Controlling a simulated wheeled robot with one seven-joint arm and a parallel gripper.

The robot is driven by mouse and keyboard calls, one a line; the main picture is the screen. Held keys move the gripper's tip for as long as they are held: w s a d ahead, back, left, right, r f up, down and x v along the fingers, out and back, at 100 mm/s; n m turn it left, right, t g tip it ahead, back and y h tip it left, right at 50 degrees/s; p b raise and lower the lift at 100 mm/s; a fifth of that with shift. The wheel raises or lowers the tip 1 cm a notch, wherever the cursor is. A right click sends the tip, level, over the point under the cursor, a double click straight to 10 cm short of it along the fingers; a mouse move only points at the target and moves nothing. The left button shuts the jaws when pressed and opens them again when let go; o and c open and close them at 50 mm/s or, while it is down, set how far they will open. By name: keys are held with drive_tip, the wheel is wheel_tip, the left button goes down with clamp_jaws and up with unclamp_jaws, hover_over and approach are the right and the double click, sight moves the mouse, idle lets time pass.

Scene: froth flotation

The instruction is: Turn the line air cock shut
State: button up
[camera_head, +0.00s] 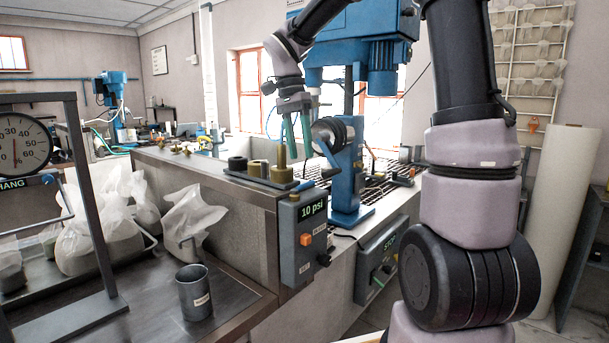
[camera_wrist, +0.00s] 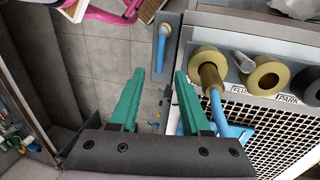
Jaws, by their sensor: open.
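I cannot tell for certain which part is the line air cock. In the wrist view a blue handle-like fitting (camera_wrist: 162,45) with a pale top sits on a narrow dark plate (camera_wrist: 166,75) beside the bench edge, ahead of the fingers. In the head view a grey control box (camera_head: 303,245) on the bench end reads 10 psi, with an orange button and a black knob. My gripper (camera_head: 299,128) is above the bench, near a brass post (camera_head: 281,150). In the wrist view my gripper (camera_wrist: 157,85) has its teal fingers apart with nothing between them.
A blue machine stand (camera_head: 347,175) rises behind. A grey cup (camera_head: 193,292) and white bags (camera_head: 190,220) stand on the left bench.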

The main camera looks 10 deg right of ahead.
sight(306, 185)
drive_tip(key=f, duration=0.4)
drive_tip(key=s+f, duration=0.1)
drive_tip(key=f, duration=0.1)
drive_tip(key=shift+d+f, duration=0.3)
drive_tip(key=shift+d, duration=0.1)
clamp_jaws()
idle(1.0)
